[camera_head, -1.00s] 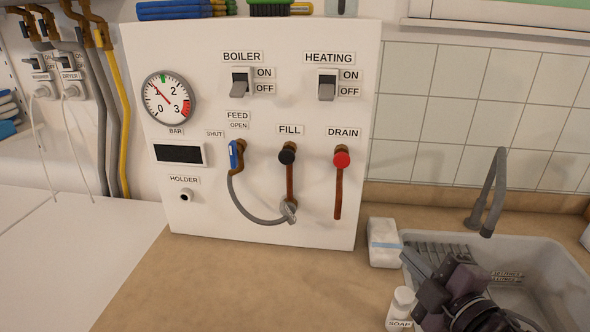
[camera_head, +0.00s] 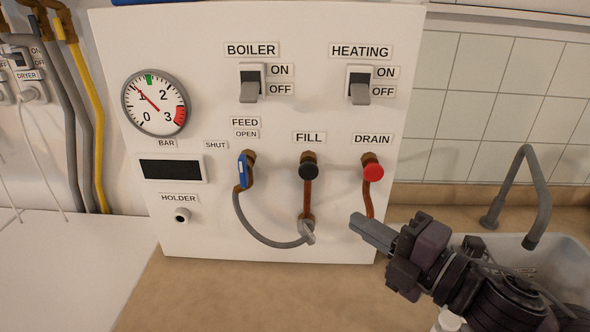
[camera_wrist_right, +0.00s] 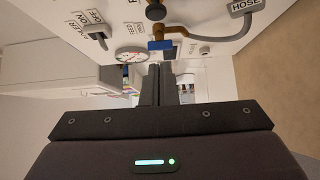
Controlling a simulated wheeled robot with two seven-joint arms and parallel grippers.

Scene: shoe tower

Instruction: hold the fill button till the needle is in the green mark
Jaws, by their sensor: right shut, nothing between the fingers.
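The black fill button (camera_head: 308,171) sits on its copper pipe on the white panel, under the FILL label. It also shows at the top of the right wrist view (camera_wrist_right: 155,12). The round gauge (camera_head: 156,104) is at the panel's left; its red needle points near 1, left of the green mark (camera_head: 149,79). My right gripper (camera_head: 366,231) is shut and empty, in front of the panel's lower right, below and right of the fill button and apart from it. It hides the lower end of the drain pipe. My left gripper is out of view.
The blue feed lever (camera_head: 242,170) is left of the fill button, with a grey hose looping below. The red drain knob (camera_head: 373,173) is to the right. BOILER and HEATING switches are above. A sink with a grey tap (camera_head: 538,190) is at the right.

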